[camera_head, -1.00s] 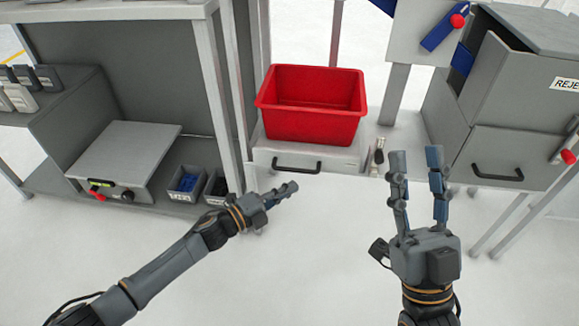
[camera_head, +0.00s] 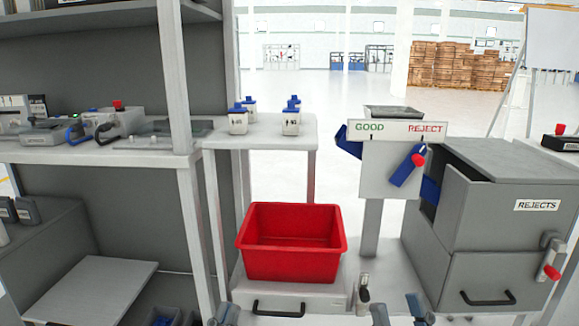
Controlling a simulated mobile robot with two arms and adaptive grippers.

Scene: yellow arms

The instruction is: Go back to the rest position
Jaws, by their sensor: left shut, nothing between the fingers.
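Only the fingertips of my grippers show, at the bottom edge of the head view. My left gripper (camera_head: 226,315) is shut and empty, low in front of the shelf unit and left of the red bin. My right gripper (camera_head: 400,311) has its two fingers apart, with nothing seen between them. It points up below the sorting post, right of the red bin (camera_head: 292,263). Both wrists and arms are out of the frame.
The red bin stands on a low platform with a drawer handle (camera_head: 279,308). Behind it, a small table (camera_head: 272,127) holds several blue-capped bottles. A GOOD/REJECT post (camera_head: 390,170) and a grey REJECTS cabinet (camera_head: 478,230) stand right. A shelf unit (camera_head: 185,210) stands left.

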